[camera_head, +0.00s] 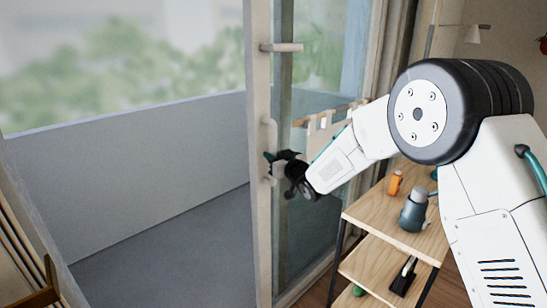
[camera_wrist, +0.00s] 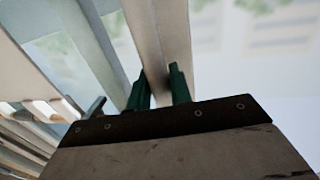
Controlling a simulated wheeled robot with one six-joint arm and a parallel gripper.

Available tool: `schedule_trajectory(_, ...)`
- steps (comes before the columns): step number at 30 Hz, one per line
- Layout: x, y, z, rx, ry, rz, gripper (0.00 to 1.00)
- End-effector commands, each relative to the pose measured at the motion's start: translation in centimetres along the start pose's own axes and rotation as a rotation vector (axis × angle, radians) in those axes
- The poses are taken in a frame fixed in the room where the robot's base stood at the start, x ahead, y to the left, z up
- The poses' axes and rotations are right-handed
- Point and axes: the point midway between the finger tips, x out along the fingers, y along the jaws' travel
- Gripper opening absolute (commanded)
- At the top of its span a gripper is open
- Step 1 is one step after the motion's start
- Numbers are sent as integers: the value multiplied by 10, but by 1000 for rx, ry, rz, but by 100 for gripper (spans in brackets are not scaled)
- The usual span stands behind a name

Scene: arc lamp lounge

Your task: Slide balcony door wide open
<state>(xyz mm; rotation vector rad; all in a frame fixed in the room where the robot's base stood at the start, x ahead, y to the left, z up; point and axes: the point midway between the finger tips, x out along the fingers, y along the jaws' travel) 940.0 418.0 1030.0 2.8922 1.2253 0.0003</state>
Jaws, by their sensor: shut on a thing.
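The sliding balcony door (camera_head: 258,220) has a pale frame and a glass panel. It stands towards the right side of the opening, with a wide clear gap to its left. A vertical pull handle (camera_head: 268,132) is on its left stile. My gripper (camera_head: 273,164) is at the handle's lower part, and the fingers cover some of it. In the wrist view my green fingertips (camera_wrist: 159,88) are shut on the pale upright bar of the handle (camera_wrist: 152,35). The point of contact is partly hidden in the head view.
A wooden shelf unit (camera_head: 358,212) with a grey-blue bottle (camera_head: 414,212) and an orange bottle (camera_head: 395,183) stands below my arm at the right. Beyond the opening are a bare balcony floor (camera_head: 165,245) and a low grey wall (camera_head: 130,160).

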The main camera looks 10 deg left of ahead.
Motion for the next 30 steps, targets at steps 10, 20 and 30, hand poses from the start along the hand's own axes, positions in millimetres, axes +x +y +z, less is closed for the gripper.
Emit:
schedule_trajectory(10, 0, 2, -1, -1, 1, 3, 41)
schedule_trajectory(20, -33, 3, -2, 0, 0, 5, 41)
schedule_trajectory(30, -76, 1, -1, -1, 1, 3, 41)
